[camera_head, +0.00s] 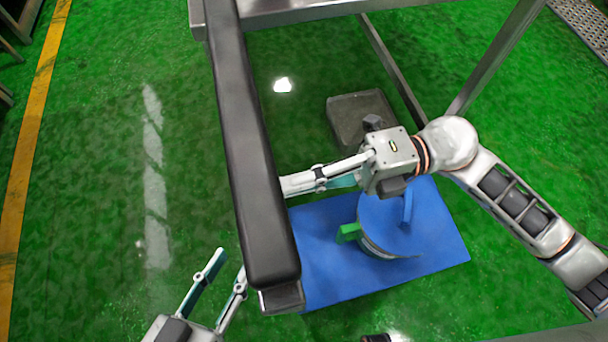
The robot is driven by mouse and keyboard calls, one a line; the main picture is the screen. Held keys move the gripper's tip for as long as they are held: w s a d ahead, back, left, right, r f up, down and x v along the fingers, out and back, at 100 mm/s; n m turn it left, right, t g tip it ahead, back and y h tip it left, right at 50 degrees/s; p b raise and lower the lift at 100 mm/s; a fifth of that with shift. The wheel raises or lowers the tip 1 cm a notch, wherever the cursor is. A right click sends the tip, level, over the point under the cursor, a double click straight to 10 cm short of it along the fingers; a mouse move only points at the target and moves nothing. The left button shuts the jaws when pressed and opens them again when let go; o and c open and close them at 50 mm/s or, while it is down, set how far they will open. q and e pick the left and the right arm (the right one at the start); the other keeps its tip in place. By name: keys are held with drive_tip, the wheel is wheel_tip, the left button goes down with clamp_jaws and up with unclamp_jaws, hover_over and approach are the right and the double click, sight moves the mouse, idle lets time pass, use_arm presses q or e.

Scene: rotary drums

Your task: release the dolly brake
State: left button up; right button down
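A blue flat panel (315,270) lies low on the right of the black bar; I cannot tell if it is the dolly deck or a mat. A round blue drum-like thing (385,225) stands on it. A green tab or lever (348,232) sticks out at its left side; I cannot tell if it is the brake. My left gripper (231,262) is open and empty at the lower left, its fingers left of the bar's near end. My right gripper (287,186) reaches left above the blue panel. Its fingertips meet the bar's right edge in view, and their gap is hidden.
A long black padded bar (247,150) on a metal frame (300,12) runs down the middle between my grippers. A grey block (358,115) lies on the green floor behind the blue panel. The floor at left is clear up to a yellow line (30,140).

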drive_tip(key=shift+f, duration=0.1)
drive_tip(key=shift+a+f+y, duration=0.1)
drive_tip(key=shift+a+y, duration=0.15)
drive_tip(key=shift+y, duration=0.05)
